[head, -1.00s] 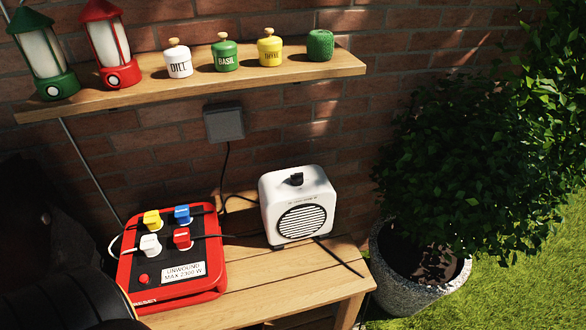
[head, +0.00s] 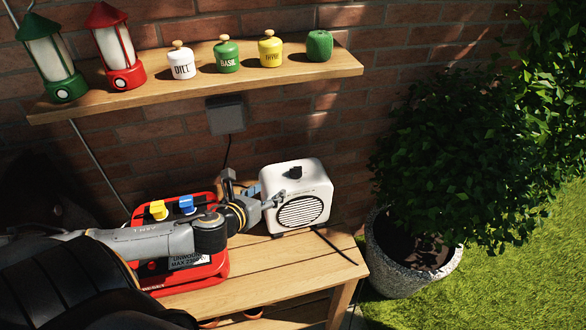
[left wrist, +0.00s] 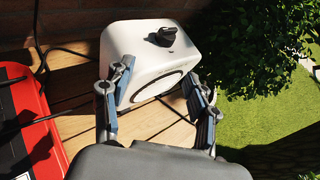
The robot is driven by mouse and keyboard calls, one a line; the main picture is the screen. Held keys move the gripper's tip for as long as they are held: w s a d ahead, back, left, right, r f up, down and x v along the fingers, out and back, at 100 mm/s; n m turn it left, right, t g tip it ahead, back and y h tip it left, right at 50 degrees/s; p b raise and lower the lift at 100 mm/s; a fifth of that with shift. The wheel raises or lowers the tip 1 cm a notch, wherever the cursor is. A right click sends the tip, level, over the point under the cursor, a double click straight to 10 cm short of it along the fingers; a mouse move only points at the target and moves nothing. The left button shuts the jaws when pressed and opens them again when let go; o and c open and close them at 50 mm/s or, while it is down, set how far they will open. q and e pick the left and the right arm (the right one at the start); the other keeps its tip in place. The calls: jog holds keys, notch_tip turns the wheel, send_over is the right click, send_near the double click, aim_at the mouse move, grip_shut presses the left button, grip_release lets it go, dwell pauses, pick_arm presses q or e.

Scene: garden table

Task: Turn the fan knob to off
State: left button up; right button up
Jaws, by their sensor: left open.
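The white fan (head: 312,207) stands on the wooden table, with a round slatted grille on its front. Its black knob (head: 295,172) sits on top, and the knob also shows in the left wrist view (left wrist: 163,37). My left gripper (head: 257,193) is just left of the fan in the head view, its fingers overlapping the fan's left edge. In the left wrist view the gripper (left wrist: 162,88) is open and empty, and the fan lies ahead between and beyond its fingers. I cannot tell whether a finger touches the casing. My right gripper is not in view.
A red power reel (head: 222,270) with coloured plugs lies left on the table (head: 265,262), partly behind my left arm. A shelf (head: 215,83) above holds lanterns and jars. A potted bush (head: 385,262) stands right. A cable (head: 340,248) trails over the table.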

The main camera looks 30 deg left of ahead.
aim_at(295, 171)
pick_arm(q)
jog(key=w+f, duration=0.1)
jog(key=w, duration=0.3)
jog(key=w+f+m+p, duration=0.1)
jog(key=w, duration=0.4)
jog(key=w+f+m+p, duration=0.1)
jog(key=w+f, duration=0.1)
jog(key=w, duration=0.2)
jog(key=shift+w+a+h, duration=0.15)
jog(key=shift+a+h, duration=0.15)
jog(key=shift+a, duration=0.1)
jog(key=c, duration=1.1)
jog(key=shift+c, duration=0.2)
